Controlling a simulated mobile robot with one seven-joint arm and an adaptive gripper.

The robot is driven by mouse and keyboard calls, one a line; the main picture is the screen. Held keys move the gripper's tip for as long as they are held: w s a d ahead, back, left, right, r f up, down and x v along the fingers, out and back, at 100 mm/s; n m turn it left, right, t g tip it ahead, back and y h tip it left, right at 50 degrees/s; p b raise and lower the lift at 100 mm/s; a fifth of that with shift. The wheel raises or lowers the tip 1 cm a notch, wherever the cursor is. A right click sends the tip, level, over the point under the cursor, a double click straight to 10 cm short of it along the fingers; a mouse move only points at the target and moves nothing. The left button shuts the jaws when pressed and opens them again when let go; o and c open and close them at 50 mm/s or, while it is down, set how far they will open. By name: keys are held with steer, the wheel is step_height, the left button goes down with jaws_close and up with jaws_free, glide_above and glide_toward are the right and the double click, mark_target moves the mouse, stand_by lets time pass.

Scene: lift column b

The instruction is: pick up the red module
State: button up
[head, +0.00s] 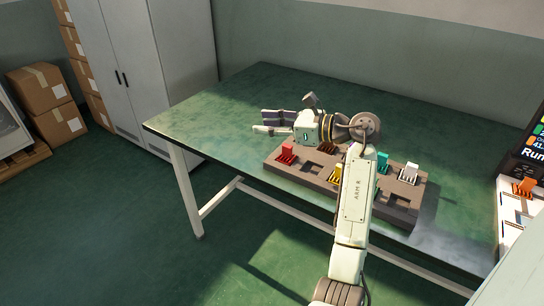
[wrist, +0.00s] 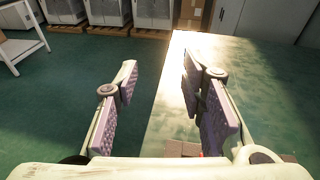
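The red module (head: 287,153) stands in the left end of a brown rack (head: 322,187) on the green table. My gripper (head: 262,121) is above the table, just behind and to the left of the red module, pointing left in the head view. Its two fingers are apart with nothing between them. In the wrist view my gripper (wrist: 157,85) shows open with purple ridged pads. A small bit of red shows low in the wrist view, mostly hidden behind the gripper.
The rack also holds yellow, teal, white and brown modules, partly hidden by my arm. The green table (head: 215,112) is clear on its left side. A white cabinet (head: 165,62) and cardboard boxes (head: 50,100) stand at the left. A screen and a tray (head: 518,205) are at the right.

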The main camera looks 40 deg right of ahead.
mark_target(287, 146)
steer(key=s+d+f+h, duration=0.1)
steer(key=s+d+f, duration=0.1)
steer(key=d, duration=0.1)
steer(key=s+d+f+m+h, duration=0.1)
steer(key=s+d+f, duration=0.1)
steer(key=s+d, duration=0.1)
steer(key=s+d+f+m+g+h, duration=0.1)
steer(key=s+d+f, duration=0.1)
steer(key=s+d, duration=0.1)
steer(key=shift+s+d, duration=0.2)
steer(key=shift+d, duration=0.25)
steer(key=shift+s+d+f, duration=0.15)
steer(key=shift+d+f, duration=0.05)
steer(key=p+x, duration=0.3)
steer(key=x, duration=0.7)
steer(key=shift+w+f+p, duration=0.2)
steer(key=shift+p, duration=0.15)
jaws_close()
steer(key=shift+a, duration=0.1)
